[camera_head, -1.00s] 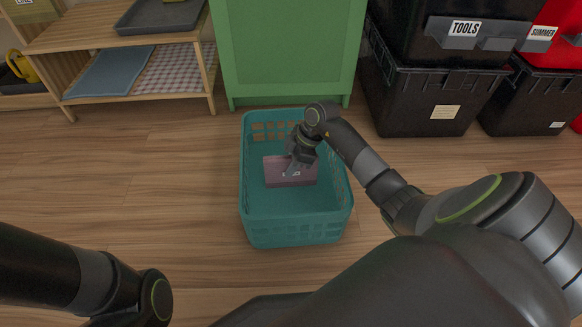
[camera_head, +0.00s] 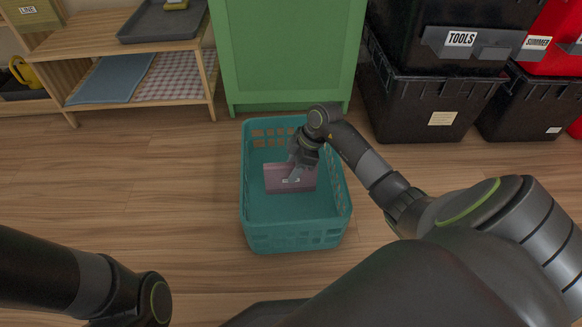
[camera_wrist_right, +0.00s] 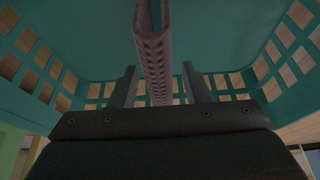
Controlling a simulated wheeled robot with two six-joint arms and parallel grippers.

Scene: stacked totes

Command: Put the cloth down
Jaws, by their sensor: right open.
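The cloth (camera_head: 276,182) is a mauve folded piece with a small pale label, inside the teal basket (camera_head: 292,239). In the right wrist view the cloth (camera_wrist_right: 154,55) shows edge-on as a thin upright strip with a dotted texture. My right gripper (camera_head: 294,174) reaches down into the basket at the cloth. It also shows in the right wrist view (camera_wrist_right: 158,88), its two fingers apart on either side of the cloth, with gaps visible. Whether the cloth touches the basket floor is hard to tell. My left arm shows at lower left, but its gripper is out of the picture.
A green cabinet (camera_head: 290,55) stands behind the basket. Black totes (camera_head: 420,105) are stacked at the right. A wooden shelf (camera_head: 110,45) with folded cloths and a grey tray stands at the left. The wooden floor left of the basket is clear.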

